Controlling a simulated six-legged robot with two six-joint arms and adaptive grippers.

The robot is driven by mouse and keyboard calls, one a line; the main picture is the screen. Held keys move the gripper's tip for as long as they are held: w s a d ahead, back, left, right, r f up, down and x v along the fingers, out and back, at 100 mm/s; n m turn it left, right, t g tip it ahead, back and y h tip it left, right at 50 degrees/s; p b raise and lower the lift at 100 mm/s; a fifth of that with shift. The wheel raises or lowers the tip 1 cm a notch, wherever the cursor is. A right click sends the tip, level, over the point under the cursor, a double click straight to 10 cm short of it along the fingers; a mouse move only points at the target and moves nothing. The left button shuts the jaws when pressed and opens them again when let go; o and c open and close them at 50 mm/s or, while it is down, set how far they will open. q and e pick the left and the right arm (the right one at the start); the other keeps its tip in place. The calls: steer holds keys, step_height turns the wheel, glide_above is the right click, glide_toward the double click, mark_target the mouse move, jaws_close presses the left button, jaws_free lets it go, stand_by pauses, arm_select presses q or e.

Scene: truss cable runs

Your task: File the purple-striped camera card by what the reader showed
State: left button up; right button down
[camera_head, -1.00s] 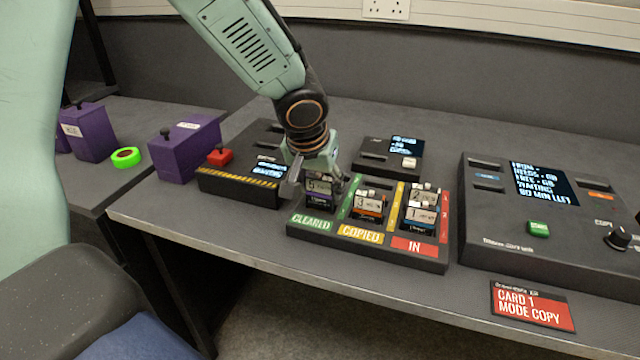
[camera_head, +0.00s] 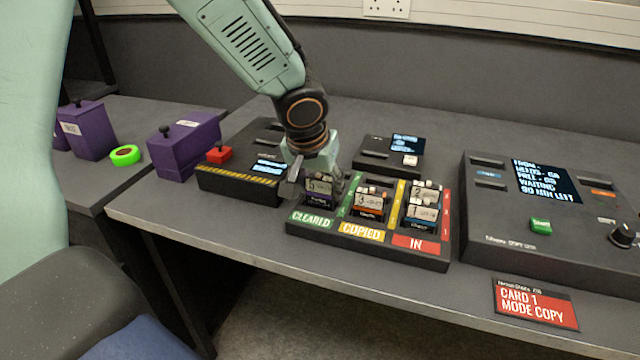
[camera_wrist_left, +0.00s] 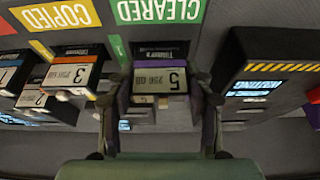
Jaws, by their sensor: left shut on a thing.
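The purple-striped card, number 5 (camera_head: 318,188), stands upright in the CLEARED lane of the card tray (camera_head: 366,254). My left gripper (camera_wrist_left: 160,92) is shut on it, with a finger on each side, seen in the left wrist view. In the head view the left gripper (camera_head: 322,180) comes down on the card from above and behind. An orange-striped card 3 (camera_head: 369,203) stands in the COPIED lane. Cards 2 (camera_head: 424,195) and 1 (camera_head: 422,213) stand in the IN lane. My right gripper is not in view.
A box with a yellow-black striped edge, red button and small screen (camera_head: 236,185) stands left of the tray. A small device with a screen (camera_head: 390,155) is behind it. A large console (camera_head: 550,215) stands right, with a red CARD 1 MODE COPY sign (camera_head: 535,304) in front.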

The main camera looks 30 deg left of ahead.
arm_select(q)
steer(key=shift+f+b, duration=0.3)
steer(key=shift+b, duration=0.05)
stand_by(0.3)
steer(key=o, duration=1.3)
steer(key=shift+o, duration=0.3)
steer(key=o, duration=0.3)
steer(key=shift+r, duration=0.1)
steer(key=shift+r+p, duration=3.1)
steer(key=shift+r, duration=0.65)
